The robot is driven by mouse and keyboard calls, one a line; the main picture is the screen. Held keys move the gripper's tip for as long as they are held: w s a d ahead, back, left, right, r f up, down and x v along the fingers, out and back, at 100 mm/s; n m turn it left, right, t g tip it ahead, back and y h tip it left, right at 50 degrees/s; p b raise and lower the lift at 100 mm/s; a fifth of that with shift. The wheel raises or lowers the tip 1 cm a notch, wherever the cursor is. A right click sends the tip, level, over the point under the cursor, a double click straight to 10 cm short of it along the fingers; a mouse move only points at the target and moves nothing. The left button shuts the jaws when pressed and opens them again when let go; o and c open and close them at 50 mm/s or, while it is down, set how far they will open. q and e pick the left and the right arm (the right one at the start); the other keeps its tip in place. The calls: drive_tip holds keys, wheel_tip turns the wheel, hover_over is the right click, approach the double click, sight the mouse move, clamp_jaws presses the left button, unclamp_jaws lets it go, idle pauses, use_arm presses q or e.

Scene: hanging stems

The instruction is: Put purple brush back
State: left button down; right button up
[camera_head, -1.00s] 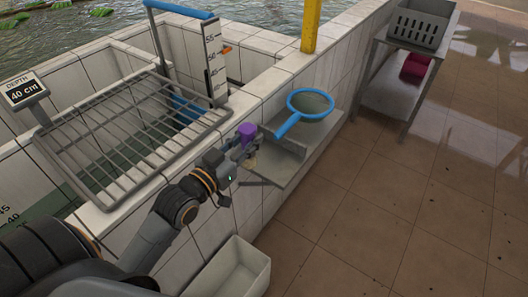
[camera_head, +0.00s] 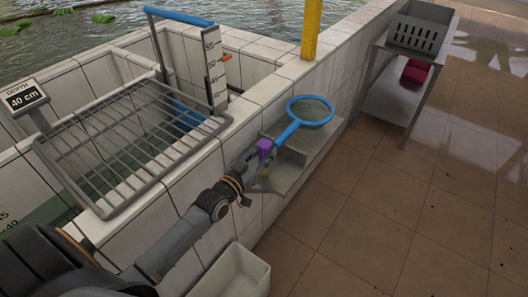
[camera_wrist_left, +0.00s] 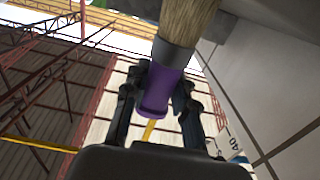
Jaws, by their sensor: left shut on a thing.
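The purple brush (camera_head: 264,146) is in my left gripper (camera_head: 254,160), close above the grey shelf (camera_head: 290,172) on the tiled wall. In the left wrist view the purple handle (camera_wrist_left: 160,92) sits between the two fingers of my left gripper (camera_wrist_left: 158,88), and the pale bristles (camera_wrist_left: 188,20) point away from the palm. In the head view the bristles are mostly hidden, and I cannot tell whether they touch the shelf. My right gripper is not in view.
A blue-rimmed net (camera_head: 310,111) lies on the shelf just beyond the brush. A metal rack (camera_head: 120,150) spans the tank at left. A white bin (camera_head: 236,274) stands on the floor below. A side table with a grey crate (camera_head: 418,32) stands at back right.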

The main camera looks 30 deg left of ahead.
use_arm(q)
drive_tip(key=c, duration=1.1)
unclamp_jaws()
drive_tip(key=shift+f, duration=0.15)
drive_tip(key=s, duration=0.4)
drive_tip(key=s+a, duration=0.1)
drive_tip(key=s, duration=0.3)
drive_tip(key=s+b, duration=0.1)
drive_tip(key=s, duration=0.3)
drive_tip(key=shift+a+r, duration=0.2)
drive_tip(key=shift+f, duration=0.1)
